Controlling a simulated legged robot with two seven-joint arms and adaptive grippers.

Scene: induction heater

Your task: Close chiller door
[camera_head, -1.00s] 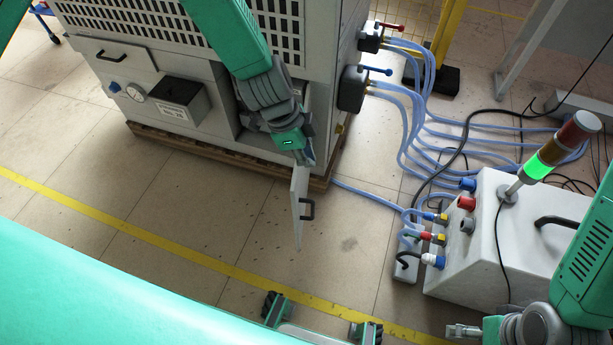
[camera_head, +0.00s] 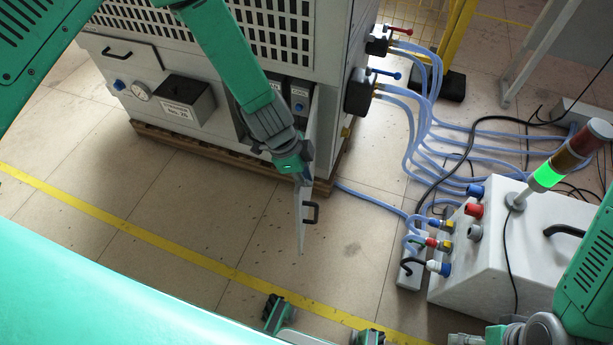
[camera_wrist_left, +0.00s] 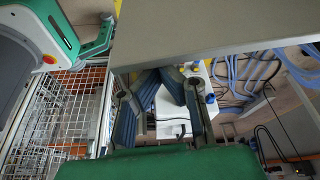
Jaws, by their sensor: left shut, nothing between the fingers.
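The chiller (camera_head: 335,140) is a large grey cabinet with a grille, standing on a wooden pallet. Its small door (camera_head: 301,225) hangs open at the lower front corner, seen nearly edge-on, with a black handle on its right face. My left gripper (camera_head: 303,178) is shut and empty at the top of the door, close to its left face; contact cannot be told. Behind my wrist the open compartment (camera_head: 298,98) shows some fittings. In the left wrist view the left fingers (camera_wrist_left: 160,78) show below a grey panel. My right gripper (camera_head: 466,340) is mostly cut off at the bottom edge.
A white box (camera_head: 480,270) with a lit green signal tower and several blue hoses stands at the right.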

